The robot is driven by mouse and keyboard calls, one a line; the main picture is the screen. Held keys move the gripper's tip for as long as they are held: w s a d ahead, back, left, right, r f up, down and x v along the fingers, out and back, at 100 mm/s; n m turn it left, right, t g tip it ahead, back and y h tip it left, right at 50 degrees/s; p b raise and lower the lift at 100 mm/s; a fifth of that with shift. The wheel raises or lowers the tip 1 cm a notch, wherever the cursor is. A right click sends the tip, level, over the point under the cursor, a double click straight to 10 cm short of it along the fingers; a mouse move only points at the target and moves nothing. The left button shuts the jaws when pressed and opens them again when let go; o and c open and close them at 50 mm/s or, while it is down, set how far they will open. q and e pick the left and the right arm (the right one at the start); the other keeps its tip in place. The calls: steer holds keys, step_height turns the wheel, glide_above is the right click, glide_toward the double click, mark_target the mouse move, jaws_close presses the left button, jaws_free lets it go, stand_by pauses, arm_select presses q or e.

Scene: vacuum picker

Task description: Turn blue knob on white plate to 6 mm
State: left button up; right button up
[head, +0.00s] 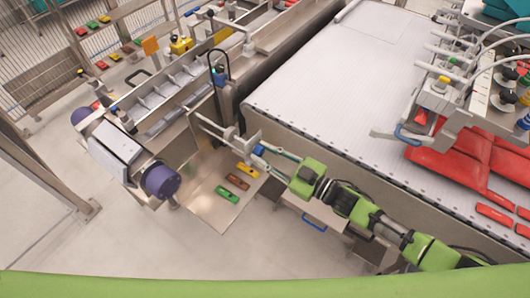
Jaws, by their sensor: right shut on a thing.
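The blue knob (258,150) sits on the small white plate (248,138), at the end of pale rods beside the conveyor's near left corner. My right gripper (266,152) reaches in from the lower right on its green and black arm. Its thin fingers are shut on the blue knob. The fingers cover part of the knob, and any scale marks are too small to read. My left gripper is not in view.
A white conveyor (345,75) fills the upper right, with red packs (460,150) under the picker. Below the knob, a metal shelf (205,205) holds green, brown and yellow pieces. A film roll with purple ends (160,180) stands at left. Open floor lies lower left.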

steer(key=shift+f+m, duration=0.1)
steer(key=shift+m, duration=0.2)
stand_by(0.4)
steer(key=o, duration=1.1)
steer(key=shift+d, duration=0.1)
steer(key=v, duration=1.2)
